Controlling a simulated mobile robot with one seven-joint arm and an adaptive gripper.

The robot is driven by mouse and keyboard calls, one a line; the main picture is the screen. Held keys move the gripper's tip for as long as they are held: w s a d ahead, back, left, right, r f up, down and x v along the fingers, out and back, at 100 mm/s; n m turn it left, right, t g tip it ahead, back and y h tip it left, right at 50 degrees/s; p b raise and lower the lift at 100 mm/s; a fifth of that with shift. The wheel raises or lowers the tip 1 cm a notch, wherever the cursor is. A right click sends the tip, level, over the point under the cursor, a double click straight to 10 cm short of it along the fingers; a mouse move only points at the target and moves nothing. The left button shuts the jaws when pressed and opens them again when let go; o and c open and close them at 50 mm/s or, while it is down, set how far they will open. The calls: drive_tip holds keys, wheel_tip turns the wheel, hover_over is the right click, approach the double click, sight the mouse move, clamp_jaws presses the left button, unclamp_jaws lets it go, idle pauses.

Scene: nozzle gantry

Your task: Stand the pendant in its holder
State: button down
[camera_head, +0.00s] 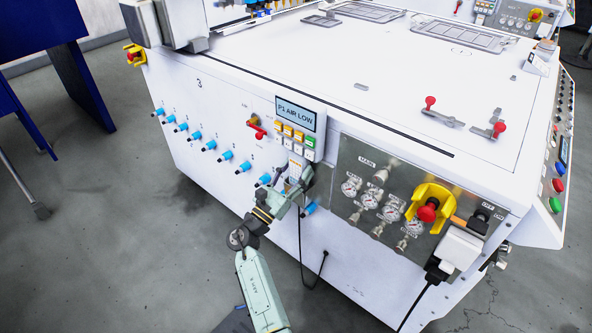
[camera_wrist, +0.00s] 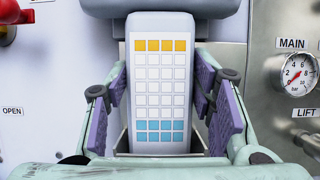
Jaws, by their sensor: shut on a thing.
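The pendant (camera_wrist: 160,88) is a pale, upright slab in the wrist view, with orange keys at the top, white keys in the middle and blue keys at the bottom. My gripper (camera_wrist: 164,112) has a purple-padded finger on each side of it and is shut on it. Grey walls of what looks like the holder (camera_wrist: 123,142) show beside the pendant's lower end. I cannot tell how deep the pendant sits in it. In the head view my gripper (camera_head: 298,184) is at the white machine's front, below the "P1 AIR LOW" panel, and hides most of the pendant.
The "P1 AIR LOW" panel (camera_head: 295,115) juts out just above my gripper. Blue-tipped fittings (camera_head: 209,146) line the front to the left. A gauge plate (camera_head: 378,198) and a yellow-and-red knob (camera_head: 428,208) are to the right. A black cable (camera_head: 301,240) hangs below.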

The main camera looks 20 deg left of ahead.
sight(296, 179)
idle(0.3)
drive_tip(key=shift+f+b, duration=0.9)
drive_tip(key=shift+f, duration=0.15)
drive_tip(key=shift+f, duration=0.1)
drive_tip(key=shift+f+b, duration=0.4)
drive_tip(key=shift+f, duration=0.05)
